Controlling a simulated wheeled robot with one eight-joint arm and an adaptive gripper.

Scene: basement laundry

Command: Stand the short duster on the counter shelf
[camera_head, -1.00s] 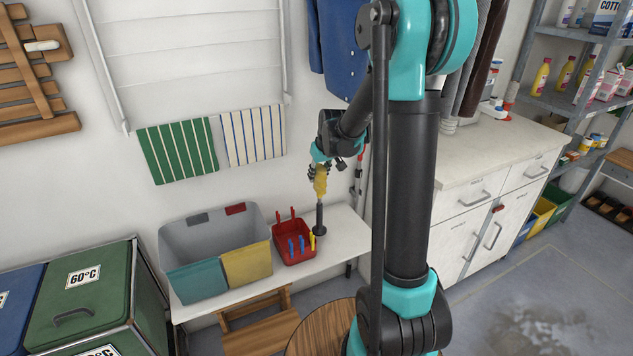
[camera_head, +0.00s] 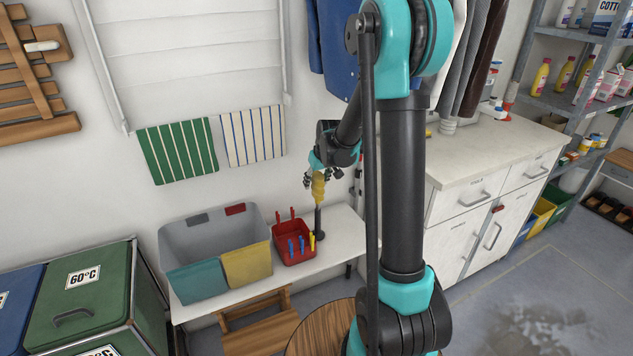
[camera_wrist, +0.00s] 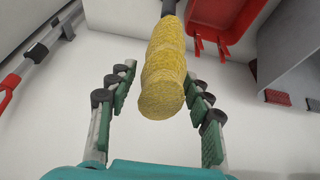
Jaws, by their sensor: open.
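The short duster has a yellow fuzzy head (camera_head: 318,188) and a dark handle (camera_head: 318,220). It stands about upright, handle down, at the low white shelf (camera_head: 345,232) against the wall, just right of the red basket. My gripper (camera_head: 321,176) is above it, around the upper part of the yellow head. In the wrist view, the yellow head (camera_wrist: 163,75) lies between the open fingers of my gripper (camera_wrist: 160,95), with a gap on the left and a smaller one on the right. The handle's lower end is out of the wrist view.
The red basket (camera_head: 290,256) with coloured pegs stands close beside the duster. A grey bin (camera_head: 212,236) with teal and yellow fronts is farther left. A white cabinet counter (camera_head: 480,155) stands to the right. A round wooden top (camera_head: 318,330) is in front.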

